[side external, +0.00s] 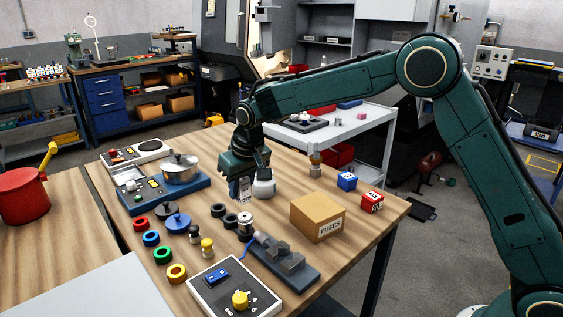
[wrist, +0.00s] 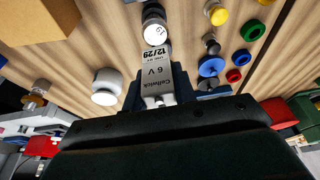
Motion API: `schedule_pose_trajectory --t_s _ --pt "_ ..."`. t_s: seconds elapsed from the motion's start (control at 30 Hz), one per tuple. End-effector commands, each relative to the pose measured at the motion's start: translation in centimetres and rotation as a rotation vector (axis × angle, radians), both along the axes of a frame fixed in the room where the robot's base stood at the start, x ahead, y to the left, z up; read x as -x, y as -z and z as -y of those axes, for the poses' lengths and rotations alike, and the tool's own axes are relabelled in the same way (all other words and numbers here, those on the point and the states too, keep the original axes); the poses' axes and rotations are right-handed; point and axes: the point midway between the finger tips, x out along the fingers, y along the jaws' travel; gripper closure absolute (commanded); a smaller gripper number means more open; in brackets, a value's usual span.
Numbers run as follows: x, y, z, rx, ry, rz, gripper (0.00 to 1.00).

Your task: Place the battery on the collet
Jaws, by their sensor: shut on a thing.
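In the side view my gripper (side external: 243,178) points down over the middle of the table, shut on the battery (side external: 245,190), whose lower part shows below the fingers. A short silver cylinder (side external: 245,224) stands just in front of it; its pale round top (wrist: 155,33) lies beyond the battery's end in the wrist view. It may be the collet, but I cannot tell for sure. The battery appears apart from it.
A white rounded pot (side external: 264,187) stands close beside my gripper. A blue-based tray with a steel pan (side external: 180,168) is to the left, a grey vise (side external: 286,262) and a control box (side external: 236,289) in front. A fuses box (side external: 318,217) stands right; several coloured rings lie front left.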

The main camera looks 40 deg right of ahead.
Motion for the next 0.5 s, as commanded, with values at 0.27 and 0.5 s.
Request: schedule_pose_trajectory --t_s 0.27,0.5 --pt "0.1 1.8 0.0 0.000 -0.001 -0.003 0.97" --pt "0.1 4.1 0.0 0.000 -0.001 -0.002 0.97"
